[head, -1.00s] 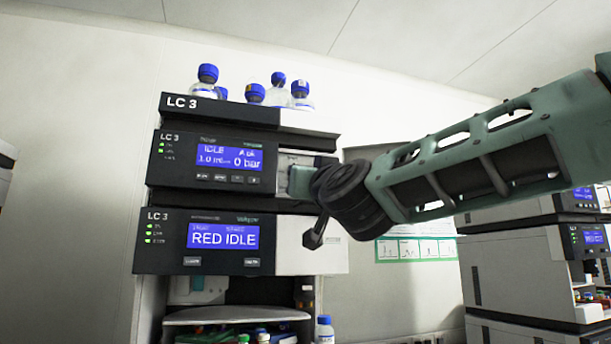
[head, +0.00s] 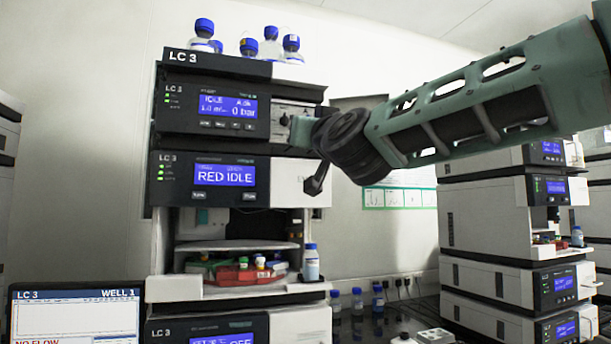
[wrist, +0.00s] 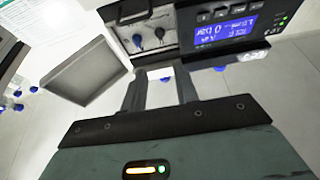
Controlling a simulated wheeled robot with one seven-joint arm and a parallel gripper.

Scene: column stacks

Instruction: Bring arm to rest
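My arm (head: 460,110) reaches in from the upper right of the head view, green with a black joint, in front of the LC 3 column stack (head: 212,183). My gripper (wrist: 158,75) shows in the wrist view with its two dark fingers apart.
Blue-capped bottles (head: 268,43) stand on top of the stack. A shelf below holds a red tray (head: 248,275) with small vials, with a bottle (head: 311,265) beside it. A monitor (head: 75,318) is at lower left. Another stack (head: 490,220) stands at right.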

